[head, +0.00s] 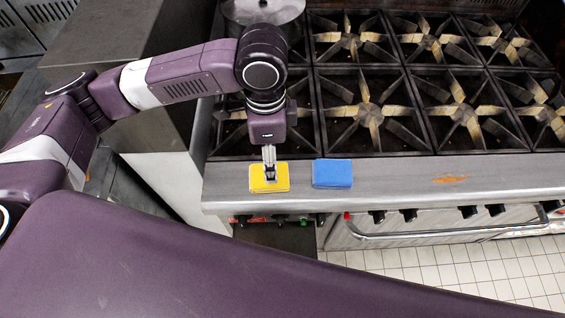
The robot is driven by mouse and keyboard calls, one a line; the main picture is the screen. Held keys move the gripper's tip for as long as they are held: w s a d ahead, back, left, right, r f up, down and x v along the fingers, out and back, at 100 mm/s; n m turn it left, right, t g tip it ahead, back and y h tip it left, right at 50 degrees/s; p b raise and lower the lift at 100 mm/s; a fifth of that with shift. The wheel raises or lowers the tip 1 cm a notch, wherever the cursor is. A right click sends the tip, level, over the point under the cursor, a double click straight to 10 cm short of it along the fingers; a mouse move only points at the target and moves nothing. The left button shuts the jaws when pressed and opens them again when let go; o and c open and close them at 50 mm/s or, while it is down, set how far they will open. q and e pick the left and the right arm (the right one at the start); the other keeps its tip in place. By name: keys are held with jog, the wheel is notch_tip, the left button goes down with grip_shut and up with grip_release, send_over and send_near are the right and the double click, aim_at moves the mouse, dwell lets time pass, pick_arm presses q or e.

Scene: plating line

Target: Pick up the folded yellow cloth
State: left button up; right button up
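The folded yellow cloth (282,184) is a small flat yellow square on the stove's front steel ledge (400,178), at the middle left of the head view. My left gripper (269,174) points down right over it, with its dark fingertips at the cloth's middle. The fingers hide part of the cloth. I cannot tell whether they are open or shut, or whether they touch it. My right gripper is not in view.
A folded blue cloth (332,174) lies just right of the yellow one. An orange smear (451,180) marks the ledge farther right. Burner grates (368,112) fill the stove top behind, with a metal pot (262,12) at the back left. Knobs and a rail (430,232) run below.

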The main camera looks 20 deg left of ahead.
pick_arm(q)
jog(key=shift+s+a+f, duration=0.45)
jog(key=shift+s+f, duration=0.3)
jog(key=shift+f, duration=0.1)
notch_tip(320, 180, down, 2)
jog(key=shift+d+f+p, duration=0.15)
jog(key=shift+f+p, duration=0.05)
jog(key=shift+p, duration=0.45)
jog(key=shift+w+d+f, duration=0.1)
jog(key=shift+w+f, duration=0.05)
jog(key=shift+f, duration=0.4)
jog(key=shift+w+d+f, duration=0.1)
jog(key=shift+f, duration=0.6)
jog(key=shift+a, duration=0.1)
jog(key=c, duration=0.7)
jog(key=shift+c, duration=1.2)
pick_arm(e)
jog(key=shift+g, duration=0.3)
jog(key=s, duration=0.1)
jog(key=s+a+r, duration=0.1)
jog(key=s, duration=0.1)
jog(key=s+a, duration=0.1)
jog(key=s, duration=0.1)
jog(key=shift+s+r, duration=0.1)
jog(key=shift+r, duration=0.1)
